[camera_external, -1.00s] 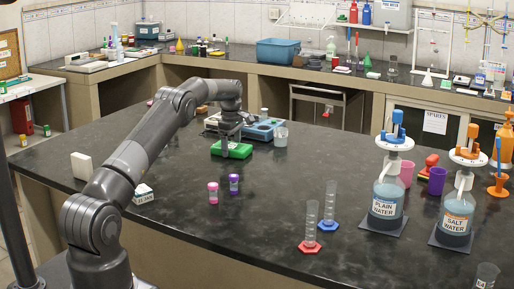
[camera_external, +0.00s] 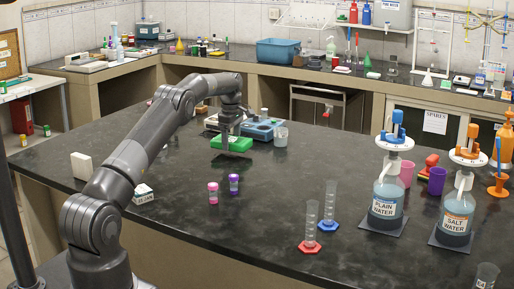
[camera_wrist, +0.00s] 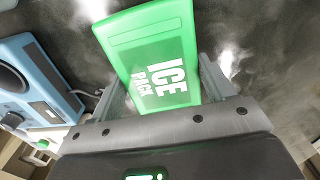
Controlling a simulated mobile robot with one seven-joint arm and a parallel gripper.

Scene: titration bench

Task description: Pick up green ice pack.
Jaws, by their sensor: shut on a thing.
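The green ice pack (camera_external: 231,144) is a flat green block held above the dark bench top, with a shadow below it. In the wrist view the ice pack (camera_wrist: 152,58) shows white "ICE PACK" lettering and sits between the two jaws, tilted in the picture. My gripper (camera_external: 226,138) is shut on it from above, and the gripper also shows in the wrist view (camera_wrist: 160,90). The jaws' contact faces are partly hidden by the pack.
A blue instrument (camera_external: 262,130) stands just right of the pack, and also shows in the wrist view (camera_wrist: 38,80). A clear beaker (camera_external: 281,136) stands beside it. Pink-capped (camera_external: 213,193) and purple-capped (camera_external: 234,184) vials stand nearer. The bench middle is clear.

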